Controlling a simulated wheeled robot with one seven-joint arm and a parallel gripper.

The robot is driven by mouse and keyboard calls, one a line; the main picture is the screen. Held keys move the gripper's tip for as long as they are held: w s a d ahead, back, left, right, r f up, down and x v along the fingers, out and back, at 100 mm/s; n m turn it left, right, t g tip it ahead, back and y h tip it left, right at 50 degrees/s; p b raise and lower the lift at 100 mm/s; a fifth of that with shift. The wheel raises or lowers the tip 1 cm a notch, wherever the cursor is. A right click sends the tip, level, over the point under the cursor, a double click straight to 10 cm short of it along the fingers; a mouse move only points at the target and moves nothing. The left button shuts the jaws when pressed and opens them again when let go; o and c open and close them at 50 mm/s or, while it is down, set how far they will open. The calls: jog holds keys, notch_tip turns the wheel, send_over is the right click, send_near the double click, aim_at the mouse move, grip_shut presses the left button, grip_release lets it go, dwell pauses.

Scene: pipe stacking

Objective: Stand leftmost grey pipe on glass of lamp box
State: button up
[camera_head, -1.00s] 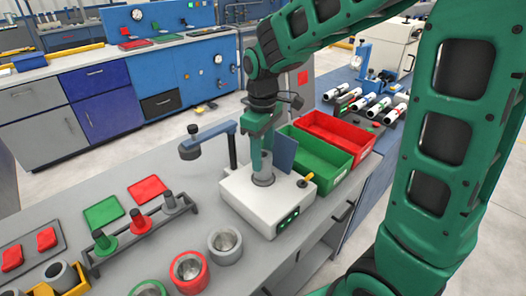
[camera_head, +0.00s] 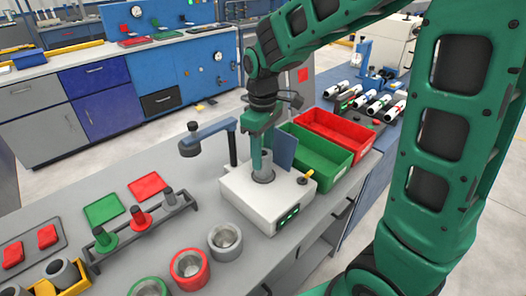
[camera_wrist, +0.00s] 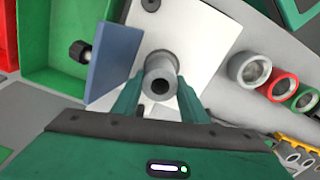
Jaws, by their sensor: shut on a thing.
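The lamp box (camera_head: 243,203) is a white box with green lights on its front, standing on the grey bench; its top also shows in the wrist view (camera_wrist: 196,40). A grey pipe (camera_wrist: 161,70) stands upright over the box top, between the fingers of my gripper (camera_wrist: 160,103). In the head view my gripper (camera_head: 261,150) is over the box and the pipe's lower end (camera_head: 263,177) shows at the top surface. My gripper is shut on the pipe. The glass is hidden under the pipe, and I cannot tell whether the pipe fully rests on it.
A blue plate (camera_head: 284,151) stands beside the pipe. A lamp arm (camera_head: 208,137) rises behind the box. Green (camera_head: 318,152) and red (camera_head: 338,134) bins lie to the right.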

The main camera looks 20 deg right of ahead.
jog(key=shift+f, duration=0.25)
jog(key=o, duration=1.2)
jog(key=shift+r, duration=0.1)
notch_tip(320, 180, up, 10)
jog(key=shift+r, duration=0.25)
jog(key=shift+d, duration=0.1)
jog(key=s+d+f+m, duration=0.2)
jog(key=s+d+m, duration=0.2)
jog(key=s+d, duration=0.2)
jog(key=s+d+f+m, duration=0.3)
jog(key=s+d+m, duration=0.2)
jog(key=s, duration=0.5)
jog(key=s+d+f+m, duration=0.2)
jog(key=s+d+m, duration=0.3)
jog(key=s+d, duration=0.2)
jog(key=shift+s+f, duration=0.3)
jog(key=shift+s, duration=0.6)
